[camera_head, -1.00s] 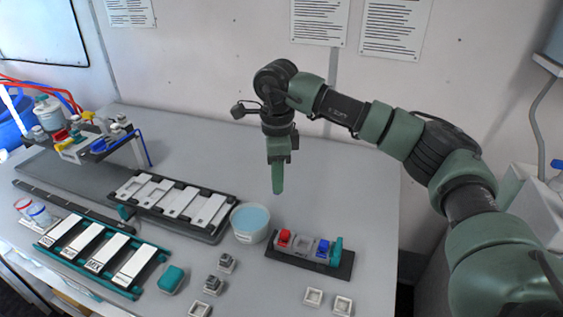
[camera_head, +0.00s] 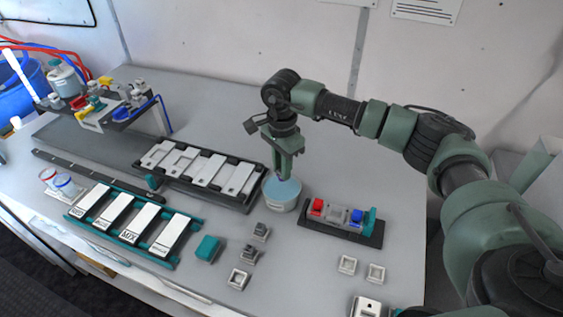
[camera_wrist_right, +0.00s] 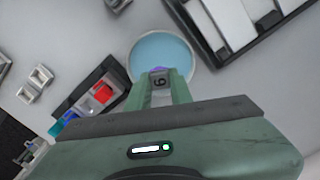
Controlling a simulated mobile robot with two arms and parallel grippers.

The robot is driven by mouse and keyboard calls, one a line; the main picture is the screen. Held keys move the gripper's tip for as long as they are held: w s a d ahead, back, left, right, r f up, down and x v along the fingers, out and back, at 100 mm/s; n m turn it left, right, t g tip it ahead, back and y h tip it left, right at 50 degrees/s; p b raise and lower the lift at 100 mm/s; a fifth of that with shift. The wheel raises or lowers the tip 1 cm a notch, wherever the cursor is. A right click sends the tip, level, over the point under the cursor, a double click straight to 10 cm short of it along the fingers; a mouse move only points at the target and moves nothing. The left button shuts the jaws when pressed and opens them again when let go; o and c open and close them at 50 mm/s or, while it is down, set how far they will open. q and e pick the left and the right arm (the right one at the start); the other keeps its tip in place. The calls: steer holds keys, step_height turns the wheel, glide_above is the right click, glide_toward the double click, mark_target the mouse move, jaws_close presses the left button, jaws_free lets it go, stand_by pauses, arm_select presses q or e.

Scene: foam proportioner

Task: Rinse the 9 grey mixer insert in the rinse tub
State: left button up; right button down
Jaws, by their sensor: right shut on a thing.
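The rinse tub (camera_head: 283,206) is a round white tub of light-blue liquid in the middle of the table. It also shows in the right wrist view (camera_wrist_right: 190,57). My right gripper (camera_head: 284,174) points down over the tub, its fingertips at or just above the liquid; I cannot tell if they touch it. In the right wrist view the gripper (camera_wrist_right: 161,92) is shut on the grey mixer insert (camera_wrist_right: 159,83), which bears a dark digit and has a purple edge at its far end. The insert is mostly hidden by the fingers in the head view. My left gripper is out of view.
A black tray of white plates (camera_head: 205,170) stands close left of the tub. A dark holder with red and blue blocks (camera_head: 341,222) stands close right. Several small grey and white blocks and a teal block (camera_head: 208,248) lie in front. The table behind the tub is clear.

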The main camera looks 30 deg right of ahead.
steer(key=shift+w+f, duration=0.1)
steer(key=shift+f, duration=0.45)
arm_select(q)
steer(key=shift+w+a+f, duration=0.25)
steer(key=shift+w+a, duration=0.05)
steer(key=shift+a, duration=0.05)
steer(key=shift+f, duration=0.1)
